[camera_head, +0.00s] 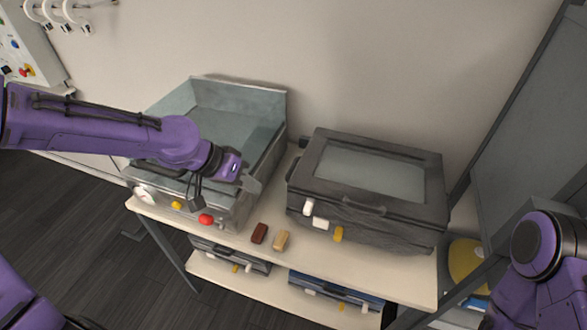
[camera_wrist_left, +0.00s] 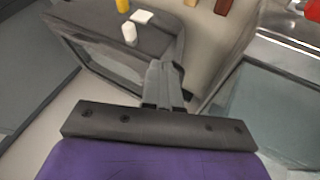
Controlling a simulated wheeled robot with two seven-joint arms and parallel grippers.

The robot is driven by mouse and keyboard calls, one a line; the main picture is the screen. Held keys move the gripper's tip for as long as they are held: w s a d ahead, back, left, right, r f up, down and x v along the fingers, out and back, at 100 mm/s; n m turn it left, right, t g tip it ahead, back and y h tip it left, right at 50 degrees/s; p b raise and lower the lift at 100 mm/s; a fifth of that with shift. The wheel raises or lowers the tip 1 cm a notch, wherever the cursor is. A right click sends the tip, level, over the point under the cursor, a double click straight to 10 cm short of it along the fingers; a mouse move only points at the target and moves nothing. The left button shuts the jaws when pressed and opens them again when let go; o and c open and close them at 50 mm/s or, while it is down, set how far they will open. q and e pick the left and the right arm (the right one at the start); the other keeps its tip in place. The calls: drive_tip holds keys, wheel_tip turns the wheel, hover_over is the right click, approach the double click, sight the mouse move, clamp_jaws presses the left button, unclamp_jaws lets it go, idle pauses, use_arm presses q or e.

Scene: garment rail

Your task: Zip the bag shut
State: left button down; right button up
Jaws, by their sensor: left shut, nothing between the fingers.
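A dark grey, box-shaped bag (camera_head: 395,165) with a pale window panel in its top sits on the right of the table. Its top lies flat over it. White and yellow tags hang at its front left, and a dark loop shows on its front edge. I cannot make out the zip or its pull. The bag also shows in the left wrist view (camera_wrist_left: 150,40), at the upper left. My left gripper (camera_head: 250,184) is shut and empty, above the open tub to the left of the bag and apart from the bag. My right gripper is out of view; only its arm shows.
An open grey tub (camera_head: 272,145) with red and yellow knobs and a gauge stands at the left of the table (camera_head: 415,281). A dark red block (camera_head: 259,233) and a tan block (camera_head: 281,241) lie between. More tagged bags (camera_head: 335,289) sit below. A grey panel (camera_head: 525,130) stands right.

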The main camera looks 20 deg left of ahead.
sight(309, 207)
use_arm(q)
drive_tip(key=w+d+f+b, duration=0.3)
drive_tip(key=d+f+b, duration=0.2)
drive_tip(key=d+f, duration=0.2)
drive_tip(key=shift+d+f+b, duration=0.3)
drive_tip(key=shift+d+f, duration=0.1)
drive_tip(key=shift+d, duration=0.6)
